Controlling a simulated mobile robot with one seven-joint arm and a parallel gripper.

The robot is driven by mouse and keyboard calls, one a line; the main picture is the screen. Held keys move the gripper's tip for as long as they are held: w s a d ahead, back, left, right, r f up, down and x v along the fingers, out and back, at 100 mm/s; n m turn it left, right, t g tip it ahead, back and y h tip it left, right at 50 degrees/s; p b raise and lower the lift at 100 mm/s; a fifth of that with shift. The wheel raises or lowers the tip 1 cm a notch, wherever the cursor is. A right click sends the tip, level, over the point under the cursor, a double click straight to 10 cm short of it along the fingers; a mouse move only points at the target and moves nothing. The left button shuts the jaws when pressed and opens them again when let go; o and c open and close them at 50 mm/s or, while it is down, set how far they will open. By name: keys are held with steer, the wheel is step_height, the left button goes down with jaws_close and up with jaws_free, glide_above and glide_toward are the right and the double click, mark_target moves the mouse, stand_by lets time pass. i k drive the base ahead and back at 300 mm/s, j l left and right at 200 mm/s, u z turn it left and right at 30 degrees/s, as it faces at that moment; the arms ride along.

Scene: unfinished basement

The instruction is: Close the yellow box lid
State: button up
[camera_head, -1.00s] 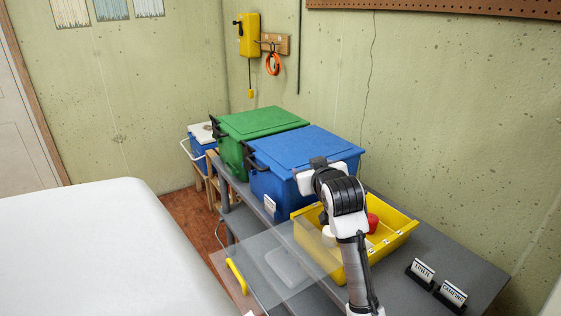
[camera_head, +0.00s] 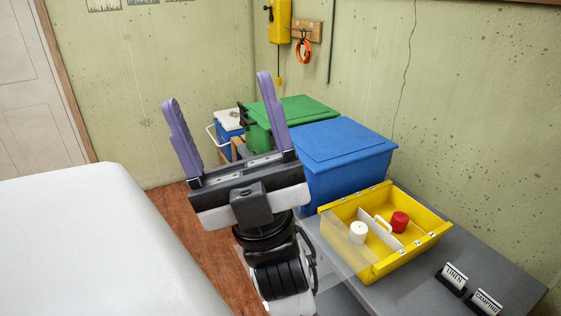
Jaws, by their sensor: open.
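The yellow box (camera_head: 408,258) stands open on the grey bench, to the right of my arm. A white divider splits it; a white cylinder-like item (camera_head: 358,232) and a red one (camera_head: 399,221) lie in it. The lid's yellow handle is not visible now. My gripper (camera_head: 216,90) is open and empty, its purple fingers pointing up, left of the box and nearer to the camera.
A blue bin (camera_head: 345,165) and a green bin (camera_head: 310,108), both lidded, stand behind the box on the grey bench (camera_head: 400,290). Two label stands (camera_head: 452,276) are at its right end. A white rounded surface (camera_head: 90,240) fills the lower left. Brown floor lies between.

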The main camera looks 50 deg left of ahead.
mark_target(370, 261)
steer(key=i+j+u, duration=0.2)
steer(key=u, duration=0.9)
steer(key=k+j+z, duration=0.3)
steer(key=k+j, duration=0.55)
steer(key=j, duration=0.15)
